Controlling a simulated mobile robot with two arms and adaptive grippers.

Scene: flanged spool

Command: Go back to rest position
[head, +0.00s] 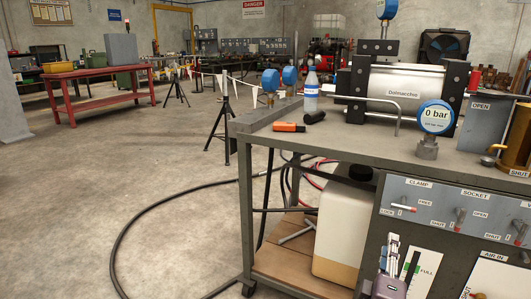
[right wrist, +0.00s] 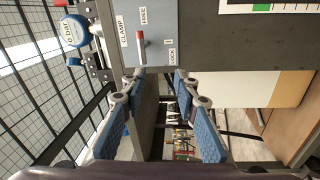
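My right gripper (head: 388,262) is low in the head view, in front of the cart's lower part, below the control panel. In the right wrist view its blue-padded fingers (right wrist: 158,88) are apart with nothing between them. The clamp lever (right wrist: 141,42), with a red handle, is just beyond the fingertips and apart from them. The lever also shows on the panel in the head view (head: 403,207). The flanged spool (head: 405,86), a steel cylinder between black flanges, lies on the cart top. My left gripper is not in view.
The cart (head: 330,137) carries a 0 bar gauge (head: 436,115), a bottle (head: 311,90) and an orange item (head: 287,127). A pale jug (head: 343,225) stands on the lower shelf. A black hose (head: 135,225) lies on the floor. Open floor is at left.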

